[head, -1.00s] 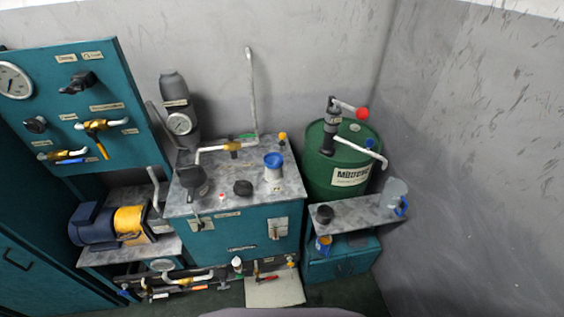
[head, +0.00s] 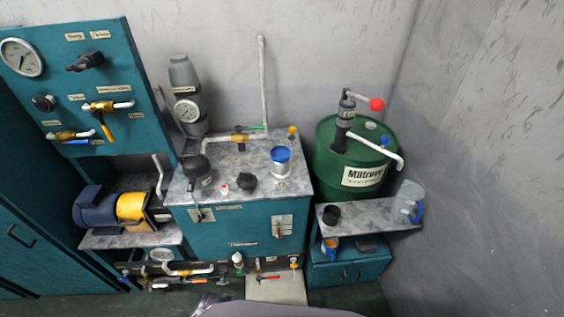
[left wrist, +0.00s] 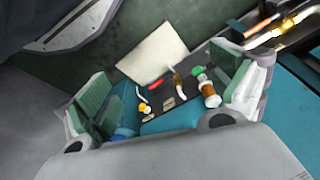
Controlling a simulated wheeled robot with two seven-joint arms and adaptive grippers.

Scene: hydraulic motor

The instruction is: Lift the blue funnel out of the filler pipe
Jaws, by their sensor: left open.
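The blue funnel (head: 281,154) sits in the top of the pale filler pipe (head: 280,169) on the marbled top of the teal tank. Only its round blue upper part shows; whatever is inside the pipe is hidden. My left gripper (left wrist: 165,105) shows in the left wrist view with its two green-padded fingers wide apart and nothing between them. Past it are the floor and small valves at the tank's foot, so the funnel is not between the fingers. In the head view neither gripper shows clearly.
A black cap (head: 246,181) and a dark breather (head: 197,172) stand left of the filler pipe. A yellow-knobbed part (head: 292,130) and white pipework (head: 263,85) rise behind it. A green drum (head: 350,160) with a hand pump stands to the right. A shelf holds a clear jug (head: 408,197).

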